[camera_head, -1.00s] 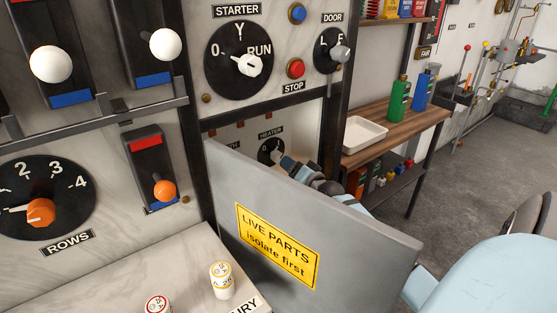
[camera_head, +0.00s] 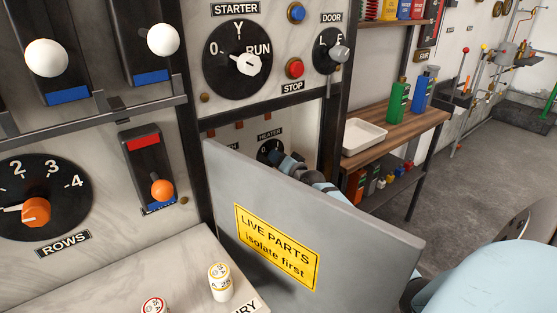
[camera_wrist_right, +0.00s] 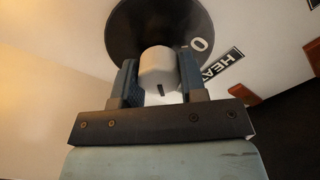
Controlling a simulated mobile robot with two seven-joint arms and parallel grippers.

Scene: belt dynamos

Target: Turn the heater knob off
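The heater knob shows in the right wrist view as a pale, rounded knob (camera_wrist_right: 159,70) on a black round dial (camera_wrist_right: 150,25) with a "0" mark. My right gripper (camera_wrist_right: 159,78) has one finger on each side of it. The fingers look very close to the knob's sides, but I cannot tell whether they press on it. In the head view the right gripper (camera_head: 276,157) is at the heater dial (camera_head: 264,148), under the HEATER label (camera_head: 270,134), and covers the knob. Where the knob points is hard to read. My left gripper is not in view.
A grey panel (camera_head: 350,235) with a yellow "LIVE PARTS" sign (camera_head: 277,247) stands in front of the heater recess and hides part of my right arm. The starter dial (camera_head: 238,58), stop button (camera_head: 295,68) and door knob (camera_head: 339,53) are above. A wooden bench (camera_head: 405,133) stands right.

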